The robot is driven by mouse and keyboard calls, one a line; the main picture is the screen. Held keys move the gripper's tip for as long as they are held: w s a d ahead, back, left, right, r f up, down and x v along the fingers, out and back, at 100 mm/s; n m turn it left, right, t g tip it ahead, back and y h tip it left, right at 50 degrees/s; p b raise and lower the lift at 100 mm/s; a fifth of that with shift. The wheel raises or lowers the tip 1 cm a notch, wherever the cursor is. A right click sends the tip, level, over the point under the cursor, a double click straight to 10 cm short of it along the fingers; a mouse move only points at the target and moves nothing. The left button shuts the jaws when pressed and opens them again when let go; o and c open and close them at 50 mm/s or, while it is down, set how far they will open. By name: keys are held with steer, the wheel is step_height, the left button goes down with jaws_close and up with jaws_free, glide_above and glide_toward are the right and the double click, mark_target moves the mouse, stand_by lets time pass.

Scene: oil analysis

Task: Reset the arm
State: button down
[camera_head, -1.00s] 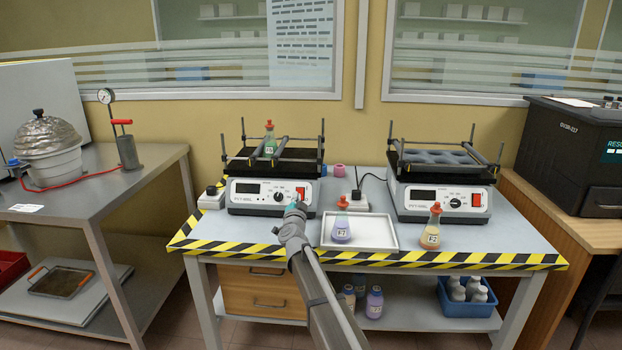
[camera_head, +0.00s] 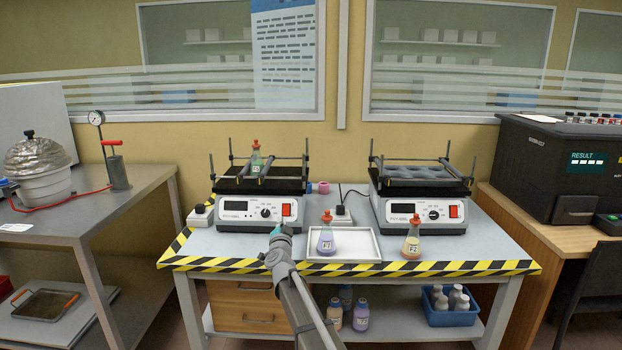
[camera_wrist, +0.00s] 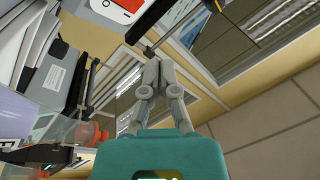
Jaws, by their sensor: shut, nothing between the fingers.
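My arm reaches up from the bottom of the head view, and my gripper (camera_head: 279,232) is at its end, in front of the left shaker (camera_head: 257,207). In the wrist view my gripper (camera_wrist: 158,65) shows with its grey fingers together and nothing between them. The left shaker holds a flask with green liquid and a red stopper (camera_head: 256,160). A flask with purple liquid (camera_head: 326,240) stands in the white tray (camera_head: 362,247). A flask with orange liquid (camera_head: 411,243) stands right of the tray, in front of the right shaker (camera_head: 425,207).
The table has a black and yellow striped edge (camera_head: 450,268). Bottles and a blue bin (camera_head: 452,316) sit on the shelf below. A grey bench (camera_head: 120,215) with a vacuum pump is at left. A black analyser (camera_head: 555,170) stands at right.

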steer(key=s+d+f+n+g+y, duration=0.1)
steer(key=s+d+f+n+g, duration=0.1)
steer(key=s+f, duration=0.1)
steer(key=s+d+f+n+g+y, duration=0.2)
steer(key=s+f+n+g, duration=0.1)
steer(key=s+f, duration=0.1)
steer(key=s+d+f+n+g+y, duration=0.1)
steer(key=s+d+f+n+g, duration=0.1)
steer(key=s+f+g, duration=0.1)
steer(key=shift+s+d+f+n+y, duration=0.15)
steer(key=shift+s, duration=0.25)
steer(key=shift+s+d+f+n+y, duration=0.1)
steer(key=shift+s+n+y, duration=0.05)
steer(key=shift+s, duration=0.2)
steer(key=s+d+f+g+h, duration=0.2)
steer(key=s+d+f+g, duration=0.2)
steer(key=s+d, duration=0.45)
steer(key=s+d+f+g+h, duration=0.2)
steer(key=s+d+f+g, duration=0.25)
steer(key=s, duration=0.65)
steer(key=s+d+f+g+h, duration=0.2)
steer(key=s+d+f+g, duration=0.15)
steer(key=s+d, duration=0.5)
step_height(320, 180, up, 29)
steer(key=a+p, duration=0.1)
steer(key=p, duration=2.7)
steer(key=shift+s+p, duration=0.15)
steer(key=shift+p, duration=0.15)
steer(key=shift+a+r, duration=0.1)
